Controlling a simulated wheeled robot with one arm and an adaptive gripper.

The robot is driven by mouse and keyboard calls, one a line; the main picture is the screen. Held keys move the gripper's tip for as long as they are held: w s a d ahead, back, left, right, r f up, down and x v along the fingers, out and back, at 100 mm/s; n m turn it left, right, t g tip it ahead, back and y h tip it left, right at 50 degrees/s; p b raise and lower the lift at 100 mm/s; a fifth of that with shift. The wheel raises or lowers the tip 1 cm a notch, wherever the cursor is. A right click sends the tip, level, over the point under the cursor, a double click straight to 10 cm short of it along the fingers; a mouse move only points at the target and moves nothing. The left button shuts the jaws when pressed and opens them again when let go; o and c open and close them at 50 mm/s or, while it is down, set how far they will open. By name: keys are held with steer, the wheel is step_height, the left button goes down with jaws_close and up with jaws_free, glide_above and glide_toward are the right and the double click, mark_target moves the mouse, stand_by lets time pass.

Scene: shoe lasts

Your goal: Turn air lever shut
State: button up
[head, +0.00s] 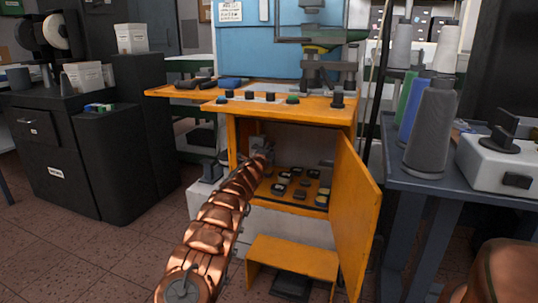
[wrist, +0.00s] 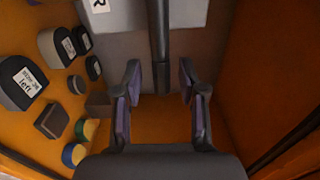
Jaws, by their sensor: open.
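In the wrist view a dark bar (wrist: 160,45), which looks like the air lever, runs down in front of a pale grey box (wrist: 205,60). A white label ending in "R" (wrist: 99,5) is on the box, cut off by the frame. My gripper (wrist: 160,88) is open and empty, with one finger on each side of the bar's lower end. A gap shows on both sides; I cannot tell how deep the bar sits between the fingers. In the head view my gripper (head: 262,150) is inside the orange cabinet (head: 233,140), and the lever cannot be made out.
The cabinet door (head: 360,200) stands open on the right. Dark labelled blocks (wrist: 22,83) and other small pieces lie on the cabinet's orange floor beside my gripper. An orange step (head: 292,255) stands in front. A table with thread cones (head: 432,125) is at right.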

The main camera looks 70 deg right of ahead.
steer(key=shift+a, duration=0.1)
steer(key=a, duration=1.1)
steer(key=shift+s+a, duration=0.25)
steer(key=shift+a, duration=0.1)
stand_by(1.2)
